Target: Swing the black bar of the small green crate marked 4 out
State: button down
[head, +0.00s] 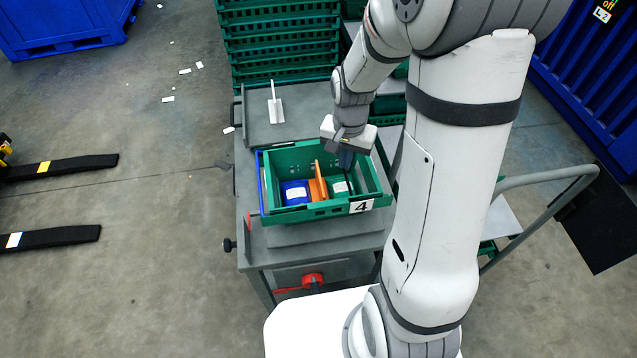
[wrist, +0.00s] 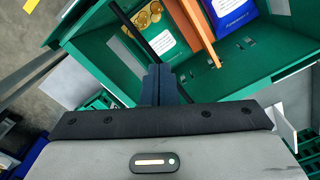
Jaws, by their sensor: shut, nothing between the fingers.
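The small green crate (head: 312,212) with a white label 4 (head: 361,206) stands on the grey cart top. In the wrist view, the crate wall (wrist: 285,55) shows beyond my fingers. The crate's black bar (wrist: 137,34) runs slantwise over the crate inside in the wrist view, and its lower end passes behind my fingers. My gripper (head: 346,161) is shut and empty at the crate's back right part. Its dark fingers also show in the wrist view (wrist: 159,72), close beside the bar; I cannot tell whether they touch it.
In the crate are a blue pack (head: 295,193), an orange divider (head: 318,180) and a green pack (head: 340,187). A scraper-like tool (head: 275,107) lies on the cart (head: 250,135) behind it. Stacked green crates (head: 280,45) stand at the back. A blue panel (head: 262,182) adjoins the crate's left side.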

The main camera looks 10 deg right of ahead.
jog(key=shift+f+b, duration=0.45)
jog(key=shift+f, duration=0.1)
jog(key=shift+r, duration=0.25)
jog(key=shift+a, duration=0.15)
jog(key=shift+a, duration=1.2)
jog(key=shift+f+b, duration=1)
jog(key=shift+f, duration=0.35)
jog(key=shift+d, duration=0.45)
